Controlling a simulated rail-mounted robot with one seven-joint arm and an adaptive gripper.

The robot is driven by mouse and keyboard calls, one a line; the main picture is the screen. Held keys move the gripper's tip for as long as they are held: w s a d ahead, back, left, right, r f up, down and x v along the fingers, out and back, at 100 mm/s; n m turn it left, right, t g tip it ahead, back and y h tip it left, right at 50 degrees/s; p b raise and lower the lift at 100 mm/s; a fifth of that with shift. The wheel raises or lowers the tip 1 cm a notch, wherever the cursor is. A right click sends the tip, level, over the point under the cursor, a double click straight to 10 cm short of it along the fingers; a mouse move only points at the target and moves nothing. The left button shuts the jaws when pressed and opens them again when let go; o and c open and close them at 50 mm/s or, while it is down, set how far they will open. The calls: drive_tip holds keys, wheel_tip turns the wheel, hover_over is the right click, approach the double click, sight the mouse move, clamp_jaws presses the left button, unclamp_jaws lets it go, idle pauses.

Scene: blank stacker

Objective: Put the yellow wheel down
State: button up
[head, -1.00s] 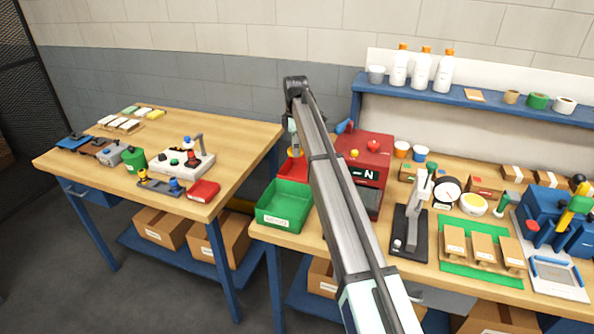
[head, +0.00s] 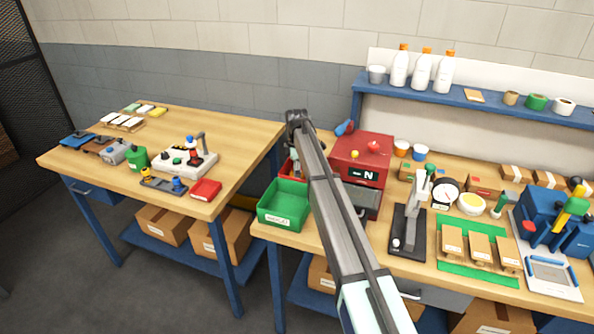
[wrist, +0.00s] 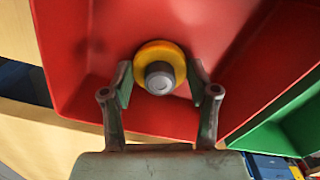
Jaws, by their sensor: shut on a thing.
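The yellow wheel (wrist: 174,52) has a grey round hub and shows in the wrist view between the fingertips of my gripper (wrist: 160,82). My gripper is shut on it. The wheel is over the inside of a red bin (wrist: 235,100); I cannot tell whether it touches the bin's floor. In the head view the red bin (head: 287,172) is partly hidden behind my arm and the green bin, and the wheel cannot be made out there.
A green bin (head: 283,208) stands directly in front of the red bin. A red machine (head: 362,158) stands close on the right. A black-based press (head: 408,232) is farther right. A gap separates this bench from the left table (head: 225,150).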

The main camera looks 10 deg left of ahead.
drive_tip(key=o, duration=1.2)
drive_tip(key=shift+f, duration=0.15)
wheel_tip(320, 180, up, 12)
drive_tip(key=b, duration=0.2)
drive_tip(key=shift+b, duration=0.35)
